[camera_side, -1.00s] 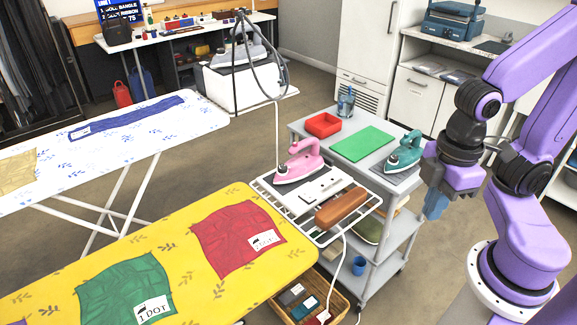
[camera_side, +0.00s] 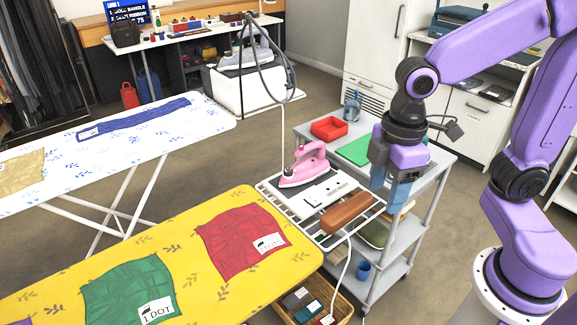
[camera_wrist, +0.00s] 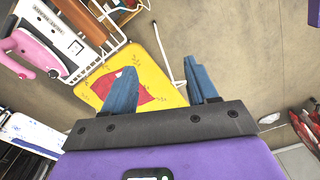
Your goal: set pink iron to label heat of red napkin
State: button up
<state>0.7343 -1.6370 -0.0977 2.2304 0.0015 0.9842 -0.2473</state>
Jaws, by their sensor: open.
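The pink iron (camera_side: 305,166) rests on the white wire rack at the end of the yellow ironing board, and also shows at the upper left of the wrist view (camera_wrist: 32,48). Its heat dial is too small to read. The red napkin (camera_side: 232,243) lies flat on the yellow board with a white label (camera_side: 269,243); the label's marks are too small to read here. It also shows in the wrist view (camera_wrist: 127,92). My gripper (camera_side: 387,192) is open and empty, above the cart, right of the iron and apart from it. Its blue fingers show in the wrist view (camera_wrist: 166,90).
A green napkin (camera_side: 128,290) labelled "1 DOT" lies on the yellow board (camera_side: 190,228). A brown block (camera_side: 346,212) sits on the rack near my gripper.

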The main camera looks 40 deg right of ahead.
jog(key=w+a, duration=0.3)
jog(key=w, duration=0.7)
jog(key=n, duration=0.3)
send_over(288, 170)
notch_tip(288, 170, down, 4)
notch_tip(288, 170, down, 17)
jog(key=shift+d, duration=0.1)
jog(key=shift+c, duration=0.3)
jog(key=shift+m, duration=0.3)
jog(key=c, duration=1)
